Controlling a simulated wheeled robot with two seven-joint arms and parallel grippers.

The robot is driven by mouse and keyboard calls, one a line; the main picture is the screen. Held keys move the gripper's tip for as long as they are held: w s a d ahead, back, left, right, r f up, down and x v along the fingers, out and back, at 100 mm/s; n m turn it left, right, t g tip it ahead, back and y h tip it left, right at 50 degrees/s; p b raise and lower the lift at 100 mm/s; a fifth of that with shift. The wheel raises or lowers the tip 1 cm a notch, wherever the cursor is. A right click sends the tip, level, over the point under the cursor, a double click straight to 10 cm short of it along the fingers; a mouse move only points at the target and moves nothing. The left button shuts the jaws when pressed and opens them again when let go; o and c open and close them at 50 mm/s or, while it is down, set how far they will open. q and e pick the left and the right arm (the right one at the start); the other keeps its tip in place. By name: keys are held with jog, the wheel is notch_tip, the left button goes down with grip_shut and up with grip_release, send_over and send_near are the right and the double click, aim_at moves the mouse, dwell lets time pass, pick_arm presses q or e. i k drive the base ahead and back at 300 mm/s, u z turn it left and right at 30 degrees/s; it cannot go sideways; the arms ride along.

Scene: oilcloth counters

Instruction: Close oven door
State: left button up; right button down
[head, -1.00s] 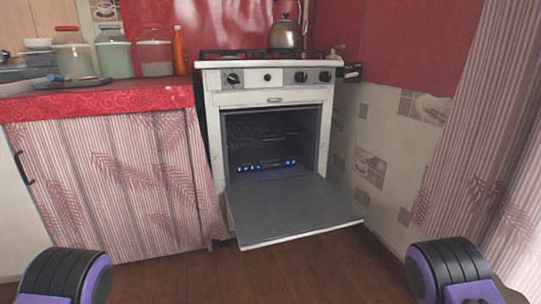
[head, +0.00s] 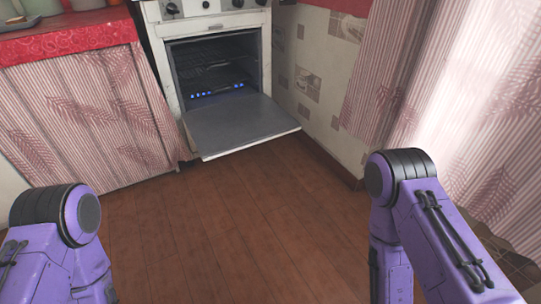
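The white oven (head: 275,62) stands at the top middle of the head view, against the wall. Its door (head: 240,123) is folded down and open, lying roughly level above the floor with its grey inner face up. The dark oven cavity (head: 212,66) shows racks and small blue lights inside. My two purple arms come in at the lower left and lower right, well short of the door. Neither gripper is in view.
A curtained counter (head: 85,125) with a red oilcloth top (head: 65,38) stands left of the oven. A tiled wall (head: 310,75) and a striped curtain (head: 460,100) are on the right. The wooden floor (head: 215,220) in front of the oven is clear.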

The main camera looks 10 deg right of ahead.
aim_at(222, 130)
jog(key=z, duration=1.35)
jog(key=i, duration=0.75)
jog(key=u, duration=0.65)
